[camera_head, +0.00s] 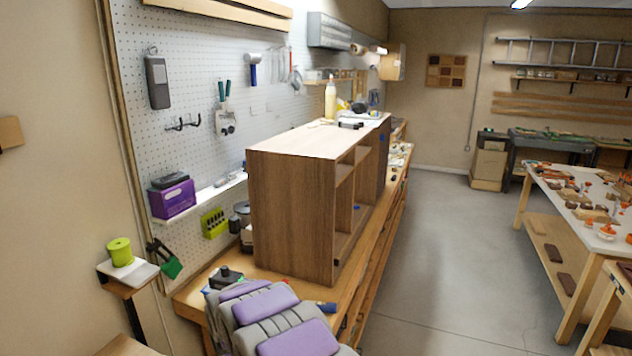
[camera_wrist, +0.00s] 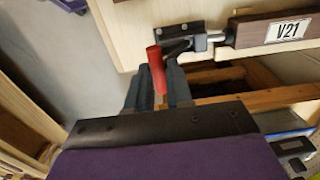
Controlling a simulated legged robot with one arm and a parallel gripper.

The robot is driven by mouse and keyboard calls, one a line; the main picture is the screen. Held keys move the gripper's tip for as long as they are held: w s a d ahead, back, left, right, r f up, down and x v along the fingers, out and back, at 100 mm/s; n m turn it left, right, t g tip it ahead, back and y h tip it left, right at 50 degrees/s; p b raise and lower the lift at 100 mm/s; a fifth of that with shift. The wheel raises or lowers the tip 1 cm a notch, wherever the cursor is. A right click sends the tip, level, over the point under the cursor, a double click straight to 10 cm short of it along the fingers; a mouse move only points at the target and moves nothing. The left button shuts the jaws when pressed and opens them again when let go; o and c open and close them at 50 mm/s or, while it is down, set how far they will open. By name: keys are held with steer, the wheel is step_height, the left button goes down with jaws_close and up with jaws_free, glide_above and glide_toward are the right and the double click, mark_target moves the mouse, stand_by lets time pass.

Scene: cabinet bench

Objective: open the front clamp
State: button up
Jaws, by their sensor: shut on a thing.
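In the wrist view, the clamp's red handle (camera_wrist: 156,70) stands up between the two dark fingers of my gripper (camera_wrist: 160,84), which is shut on it. The handle's lower end is hidden between the fingers. The clamp's dark metal mechanism (camera_wrist: 196,42) is mounted on a pale wooden panel just beyond the handle, with a metal rod reaching right to a dark wooden piece (camera_wrist: 262,32) labelled V21. In the head view I cannot make out the clamp or my fingers.
A wooden cabinet (camera_head: 290,205) stands on the long workbench (camera_head: 375,245) against the pegboard. A purple box (camera_head: 174,199) sits on a shelf at left. A table with several small parts (camera_head: 590,200) stands at right. The grey floor (camera_head: 440,240) between is clear.

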steer(key=shift+w+a+r+p, duration=0.15)
steer(key=shift+a+r+p, duration=0.2)
steer(key=shift+a+r, duration=0.1)
steer(key=shift+c, duration=0.3)
steer(key=shift+a, duration=0.1)
steer(key=shift+w+a+r+p, duration=0.1)
steer(key=shift+w+a+p, duration=0.1)
steer(key=shift+a+p, duration=0.2)
steer(key=shift+a, duration=0.15)
steer(key=shift+w+a, duration=0.1)
steer(key=o, duration=0.7)
steer(key=shift+a, duration=0.25)
steer(key=shift+w+d, duration=0.1)
steer(key=shift+r, duration=0.1)
